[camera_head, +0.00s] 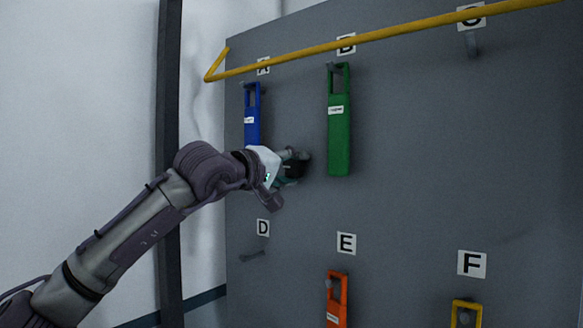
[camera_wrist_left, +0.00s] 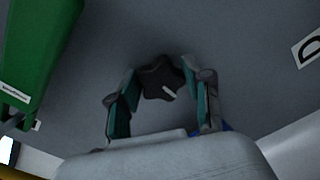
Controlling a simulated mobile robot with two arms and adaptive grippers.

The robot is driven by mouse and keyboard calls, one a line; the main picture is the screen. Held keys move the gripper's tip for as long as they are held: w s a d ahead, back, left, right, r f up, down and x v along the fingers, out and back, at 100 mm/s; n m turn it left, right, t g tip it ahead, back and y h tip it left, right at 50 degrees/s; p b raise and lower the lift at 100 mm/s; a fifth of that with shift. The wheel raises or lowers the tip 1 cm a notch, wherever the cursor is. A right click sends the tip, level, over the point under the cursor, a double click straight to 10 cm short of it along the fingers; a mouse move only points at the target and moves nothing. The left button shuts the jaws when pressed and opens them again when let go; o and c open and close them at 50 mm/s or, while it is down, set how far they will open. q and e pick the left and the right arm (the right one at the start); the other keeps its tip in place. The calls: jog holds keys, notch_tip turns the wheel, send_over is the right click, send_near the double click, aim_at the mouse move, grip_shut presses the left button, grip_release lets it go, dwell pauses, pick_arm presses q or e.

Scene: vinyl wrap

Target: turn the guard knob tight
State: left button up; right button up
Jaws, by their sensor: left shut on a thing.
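The guard knob (camera_wrist_left: 160,80) is a dark, star-shaped knob with a small white mark, set on the grey panel (camera_head: 420,190). In the left wrist view it sits between the two teal-lined fingers of my left gripper (camera_wrist_left: 163,90), which is shut on it. In the head view my left gripper (camera_head: 296,168) reaches the panel between the blue and green pieces, and its fingers mostly hide the knob. My right gripper is not in view.
A blue piece (camera_head: 252,128) hangs under label A, and a green piece (camera_head: 339,130) hangs right of my gripper. An orange piece (camera_head: 336,300) and a yellow piece (camera_head: 466,312) hang lower. A yellow bar (camera_head: 380,34) crosses the panel's top. A dark post (camera_head: 168,120) stands left.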

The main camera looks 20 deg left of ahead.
pick_arm(q)
jog(key=shift+f, duration=0.1)
dwell(0.3)
jog(key=o, duration=1.1)
jog(key=v, duration=1.2)
jog(key=shift+d, duration=0.1)
